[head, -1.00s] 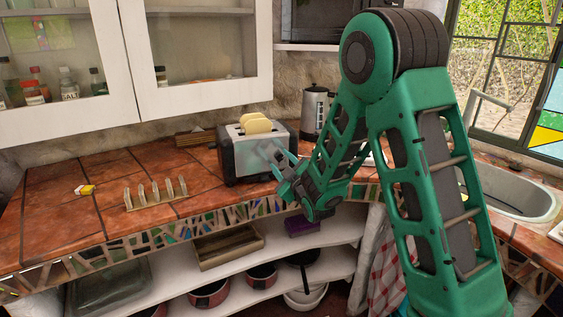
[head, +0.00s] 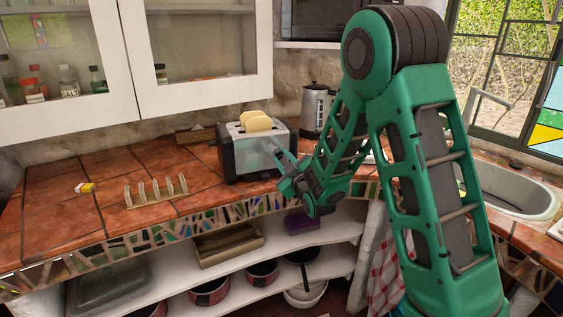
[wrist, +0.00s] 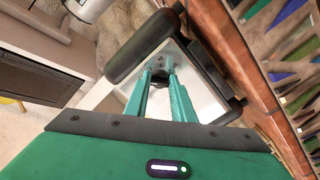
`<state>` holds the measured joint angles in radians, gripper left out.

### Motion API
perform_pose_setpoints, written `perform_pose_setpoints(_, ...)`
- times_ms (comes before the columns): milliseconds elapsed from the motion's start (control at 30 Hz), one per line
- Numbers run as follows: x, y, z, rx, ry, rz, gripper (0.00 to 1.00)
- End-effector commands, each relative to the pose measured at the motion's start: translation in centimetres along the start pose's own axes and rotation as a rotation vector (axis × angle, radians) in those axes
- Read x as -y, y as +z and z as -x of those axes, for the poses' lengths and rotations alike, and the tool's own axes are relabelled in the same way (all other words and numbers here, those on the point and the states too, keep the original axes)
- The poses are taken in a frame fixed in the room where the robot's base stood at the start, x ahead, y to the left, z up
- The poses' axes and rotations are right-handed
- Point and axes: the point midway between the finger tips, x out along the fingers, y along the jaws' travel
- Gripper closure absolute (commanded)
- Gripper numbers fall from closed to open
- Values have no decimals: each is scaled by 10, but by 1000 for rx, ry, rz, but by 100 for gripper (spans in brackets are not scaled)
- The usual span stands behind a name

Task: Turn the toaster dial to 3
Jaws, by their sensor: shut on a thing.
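The toaster (head: 237,152) stands on the tiled counter, black at the ends with a pale metal face, and two bread slices (head: 256,122) stick out of its top. My gripper (head: 277,150) reaches its front face from the right. In the wrist view, the toaster's metal face (wrist: 204,88) is tilted, and my gripper (wrist: 160,80) has its two green fingers against it. The fingers are shut on the small dark dial (wrist: 160,75), mostly hidden between the tips. Its numbers and pointer cannot be read.
A metal kettle (head: 313,110) stands behind the toaster on the right. The counter's mosaic front edge (head: 190,226) runs below; the sink (head: 510,197) is far right.

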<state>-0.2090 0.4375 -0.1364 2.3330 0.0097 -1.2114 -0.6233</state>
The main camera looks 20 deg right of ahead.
Motion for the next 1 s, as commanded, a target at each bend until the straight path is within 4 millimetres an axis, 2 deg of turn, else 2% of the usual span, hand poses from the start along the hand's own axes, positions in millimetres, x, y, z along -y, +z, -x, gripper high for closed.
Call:
perform_pose_setpoints(600, 3, 4, 2, 11, -3, -486, 100)
perform_pose_setpoints(1000, 4, 5, 2, 13, -3, -663, 100)
